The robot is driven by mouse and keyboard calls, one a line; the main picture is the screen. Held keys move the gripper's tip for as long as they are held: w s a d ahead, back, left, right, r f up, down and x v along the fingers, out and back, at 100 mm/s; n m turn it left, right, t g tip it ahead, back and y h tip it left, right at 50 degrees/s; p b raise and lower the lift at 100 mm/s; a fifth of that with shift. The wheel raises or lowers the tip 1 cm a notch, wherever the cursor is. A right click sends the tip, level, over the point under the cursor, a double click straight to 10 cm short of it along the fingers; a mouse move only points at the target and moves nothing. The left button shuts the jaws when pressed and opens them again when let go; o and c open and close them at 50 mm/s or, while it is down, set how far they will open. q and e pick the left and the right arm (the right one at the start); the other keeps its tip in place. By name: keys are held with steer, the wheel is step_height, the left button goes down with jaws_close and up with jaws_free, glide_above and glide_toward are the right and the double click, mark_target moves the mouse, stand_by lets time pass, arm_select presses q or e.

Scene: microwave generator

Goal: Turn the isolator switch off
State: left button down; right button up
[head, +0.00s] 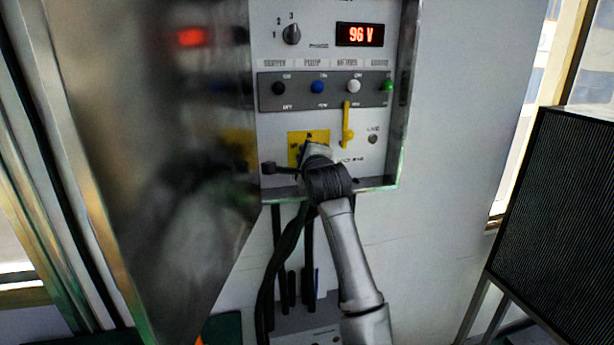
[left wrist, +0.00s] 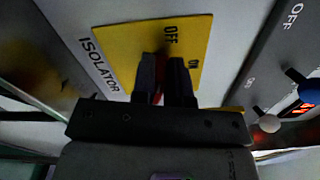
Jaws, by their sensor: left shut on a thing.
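The isolator's yellow plate (head: 321,134) is low on the panel. In the left wrist view the yellow plate (left wrist: 120,42) carries the words OFF and ON, with ISOLATOR printed beside it. My left gripper (head: 312,148) reaches up to this plate and covers part of it. In the left wrist view its two fingers (left wrist: 167,75) are close together over the plate, near the OFF mark, and are shut on the isolator switch. Only a sliver of red (left wrist: 158,96) shows between them; the fingers hide the rest, so its exact angle cannot be told. My right gripper is not in view.
Above are a row of knobs (head: 318,87), a lit 96 V display (head: 360,34) and a rotary selector (head: 291,34). A yellow lever (head: 347,125) stands close right of the plate. The open metal door (head: 150,150) is at left; dark cables (head: 284,255) hang below.

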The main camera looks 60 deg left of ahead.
arm_select(q)
steer(key=n+b, duration=0.2)
steer(key=b, duration=0.1)
steer(key=shift+f+n, duration=0.3)
steer(key=shift+f, duration=0.05)
steer(key=shift+n+b, duration=0.4)
steer(key=shift+b, duration=0.45)
steer(key=shift+r, duration=0.1)
steer(key=c, duration=1.1)
jaws_free()
steer(key=shift+c, duration=0.2)
steer(key=shift+s+d, duration=0.1)
steer(key=shift+d, duration=0.25)
steer(key=b+v, duration=0.1)
steer(key=v, duration=1.2)
